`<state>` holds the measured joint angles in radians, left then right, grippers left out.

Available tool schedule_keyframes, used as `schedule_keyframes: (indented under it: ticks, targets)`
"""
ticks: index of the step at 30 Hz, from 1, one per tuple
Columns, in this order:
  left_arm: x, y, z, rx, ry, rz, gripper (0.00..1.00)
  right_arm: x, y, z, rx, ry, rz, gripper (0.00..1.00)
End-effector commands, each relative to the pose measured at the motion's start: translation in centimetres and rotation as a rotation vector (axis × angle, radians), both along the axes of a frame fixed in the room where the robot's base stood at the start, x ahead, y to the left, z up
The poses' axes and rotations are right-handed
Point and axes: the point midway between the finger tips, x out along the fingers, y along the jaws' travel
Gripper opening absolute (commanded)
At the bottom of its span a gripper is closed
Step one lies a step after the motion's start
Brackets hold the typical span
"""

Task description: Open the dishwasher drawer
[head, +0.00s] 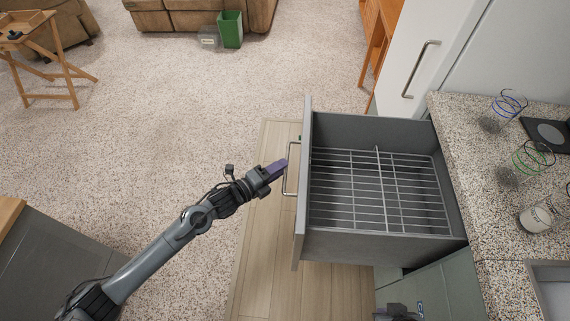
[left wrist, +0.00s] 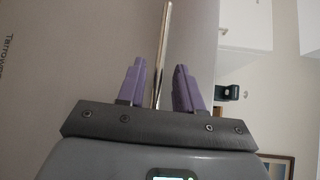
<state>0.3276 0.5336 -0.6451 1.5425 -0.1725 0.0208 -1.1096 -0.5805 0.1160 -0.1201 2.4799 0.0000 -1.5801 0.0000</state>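The dishwasher drawer (head: 372,244) is a grey box with a wire rack (head: 375,185) inside; it stands pulled well out from under the counter, and the rack is empty. Its silver bar handle (head: 285,186) is on the front panel. My left gripper (head: 283,166) is at the handle. In the left wrist view the purple fingers of my left gripper (left wrist: 160,72) stand apart, one on each side of the handle bar (left wrist: 164,45), with gaps beside it. The drawer front (left wrist: 80,60) fills the left of that view. My right gripper's fingers do not show.
The speckled counter (head: 463,165) at right holds wire-ringed glasses (head: 533,160) and a jar (head: 536,218). A white cabinet door (head: 425,50) stands behind the drawer. Carpet (head: 150,130) to the left is open, with a folding table (head: 50,60) and a green bin (head: 230,30) farther off.

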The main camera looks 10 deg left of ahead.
Motion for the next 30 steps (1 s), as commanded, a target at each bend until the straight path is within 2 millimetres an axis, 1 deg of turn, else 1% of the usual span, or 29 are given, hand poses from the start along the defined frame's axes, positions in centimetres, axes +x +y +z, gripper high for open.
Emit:
schedule_keyframes:
  ticks: [1,6,12,18,30]
  targets:
    - [-0.8,0.7,0.0,0.003,0.001,0.000,0.35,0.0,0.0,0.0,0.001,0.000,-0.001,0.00]
    - [-3.1,2.5,0.4,0.003,0.002,-0.001,0.35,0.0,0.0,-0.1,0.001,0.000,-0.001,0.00]
    - [-4.9,4.0,0.8,0.001,0.002,0.000,0.35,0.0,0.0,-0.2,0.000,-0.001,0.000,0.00]
    - [-5.6,4.5,1.0,0.001,0.000,-0.001,0.35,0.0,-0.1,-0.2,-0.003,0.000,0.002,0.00]
    - [-5.6,4.5,1.0,0.001,0.001,-0.001,0.35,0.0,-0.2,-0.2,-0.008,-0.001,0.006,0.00]
